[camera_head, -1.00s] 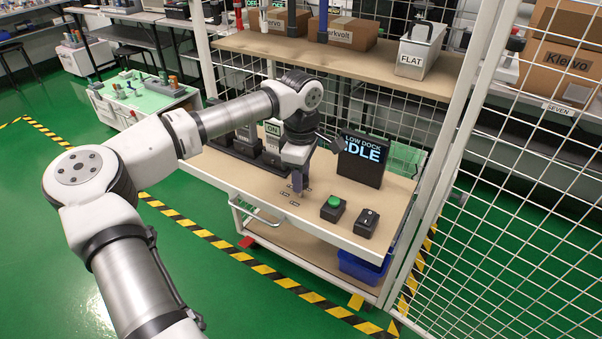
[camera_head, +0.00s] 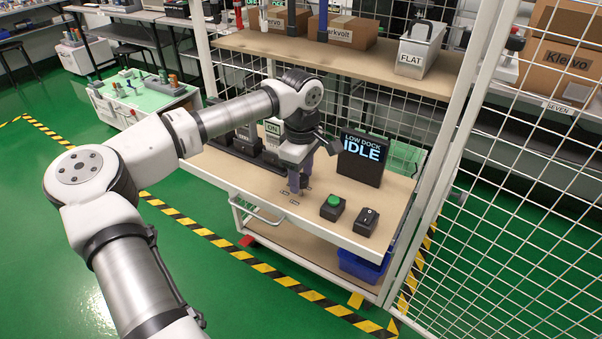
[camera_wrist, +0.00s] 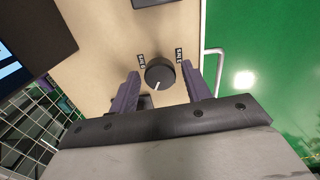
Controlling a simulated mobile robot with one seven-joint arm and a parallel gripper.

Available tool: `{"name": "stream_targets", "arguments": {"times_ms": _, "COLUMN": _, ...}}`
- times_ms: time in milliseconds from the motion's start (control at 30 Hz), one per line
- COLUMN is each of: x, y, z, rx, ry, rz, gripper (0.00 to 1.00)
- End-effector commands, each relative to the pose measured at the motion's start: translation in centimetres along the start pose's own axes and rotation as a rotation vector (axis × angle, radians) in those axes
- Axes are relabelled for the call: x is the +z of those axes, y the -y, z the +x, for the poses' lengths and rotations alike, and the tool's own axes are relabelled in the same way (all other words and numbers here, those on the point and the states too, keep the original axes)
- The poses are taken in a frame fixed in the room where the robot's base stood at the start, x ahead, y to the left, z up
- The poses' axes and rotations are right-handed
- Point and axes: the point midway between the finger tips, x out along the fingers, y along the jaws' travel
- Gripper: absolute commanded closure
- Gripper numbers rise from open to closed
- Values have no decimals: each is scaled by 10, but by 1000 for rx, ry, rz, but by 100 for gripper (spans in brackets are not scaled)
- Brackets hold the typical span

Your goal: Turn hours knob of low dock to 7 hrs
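The hours knob (camera_wrist: 160,74) is round and black with a white pointer line. In the wrist view the line points down and slightly left, towards my palm. Small labels sit around it on the tan deck, too small to read surely. My gripper (camera_head: 298,186) is over the deck in the head view, hiding the knob there. In the wrist view its two purple fingers are apart on either side of the knob, with visible gaps, not gripping it. The low dock display (camera_head: 362,160) reads "LOW DOCK IDLE".
A green button box (camera_head: 332,207) and a black switch box (camera_head: 367,221) stand on the deck right of my gripper. Dark units (camera_head: 245,140) stand behind to the left. A shelf (camera_head: 330,60) hangs above. A wire mesh panel (camera_head: 510,200) is at the right.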

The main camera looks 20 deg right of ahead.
Motion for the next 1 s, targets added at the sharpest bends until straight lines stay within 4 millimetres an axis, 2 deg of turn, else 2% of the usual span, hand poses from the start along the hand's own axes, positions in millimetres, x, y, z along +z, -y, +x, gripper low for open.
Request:
{"name": "stream_targets", "arguments": {"times_ms": 333, "x": -1, "y": 0, "z": -1, "rx": 0, "ry": -1, "rz": -1, "gripper": 44}}
{"name": "stream_targets", "arguments": {"times_ms": 467, "x": -1, "y": 0, "z": -11, "rx": 0, "ry": -3, "rz": -2, "gripper": 44}}
{"name": "stream_targets", "arguments": {"times_ms": 567, "x": -1, "y": 0, "z": -29, "rx": 3, "ry": -4, "rz": -2, "gripper": 44}}
{"name": "stream_targets", "arguments": {"times_ms": 900, "x": 0, "y": -1, "z": -105, "rx": 2, "ry": -3, "rz": -1, "gripper": 44}}
{"name": "stream_targets", "arguments": {"times_ms": 1000, "x": 0, "y": 0, "z": -121, "rx": 1, "ry": -1, "rz": -1, "gripper": 44}}
